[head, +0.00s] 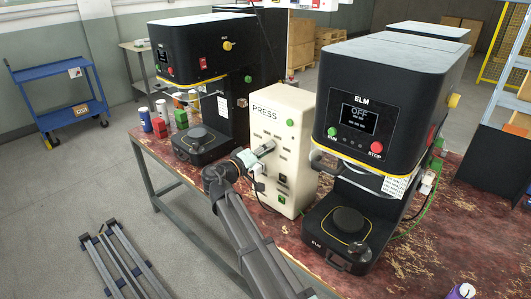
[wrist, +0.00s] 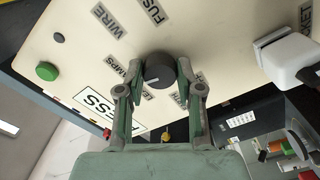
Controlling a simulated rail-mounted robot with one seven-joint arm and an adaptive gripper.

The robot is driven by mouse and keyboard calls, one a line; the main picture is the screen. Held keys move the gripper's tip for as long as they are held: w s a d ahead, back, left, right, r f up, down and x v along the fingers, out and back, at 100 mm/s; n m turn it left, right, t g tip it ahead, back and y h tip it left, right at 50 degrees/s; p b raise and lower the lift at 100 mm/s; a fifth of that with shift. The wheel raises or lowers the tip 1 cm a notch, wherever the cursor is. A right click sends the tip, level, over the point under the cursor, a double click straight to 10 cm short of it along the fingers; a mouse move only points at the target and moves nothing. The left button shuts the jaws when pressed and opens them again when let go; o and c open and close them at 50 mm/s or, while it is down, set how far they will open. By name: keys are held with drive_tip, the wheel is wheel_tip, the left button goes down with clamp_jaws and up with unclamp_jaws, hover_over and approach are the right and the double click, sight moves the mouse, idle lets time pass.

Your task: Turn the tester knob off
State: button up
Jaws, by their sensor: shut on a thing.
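The tester is a cream box (head: 268,119) labelled PRESS, standing on the bench between two black machines. In the wrist view, a round dark knob (wrist: 159,70) sits on its cream panel (wrist: 85,45), among labels of which WIRE and part of FUSE are readable. My gripper (wrist: 160,77) is shut on the knob, one finger on each side. In the head view my gripper (head: 252,160) reaches the front of the box and hides the knob. I cannot tell which label the knob points to.
A black ELM machine (head: 400,85) with an OFF screen stands close at right; another black machine (head: 185,50) stands at left. Small cans and blocks (head: 160,118) are at the bench's left end. A white plug (wrist: 285,60) juts from the panel. A blue cart (head: 50,85) stands beyond.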

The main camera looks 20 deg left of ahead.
drive_tip(key=shift+r+n+p, duration=0.1)
drive_tip(key=shift+n+p, duration=7.85)
drive_tip(key=shift+n, duration=5.85)
drive_tip(key=o, duration=1.2)
drive_tip(key=shift+c, duration=0.2)
drive_tip(key=shift+s, duration=0.1)
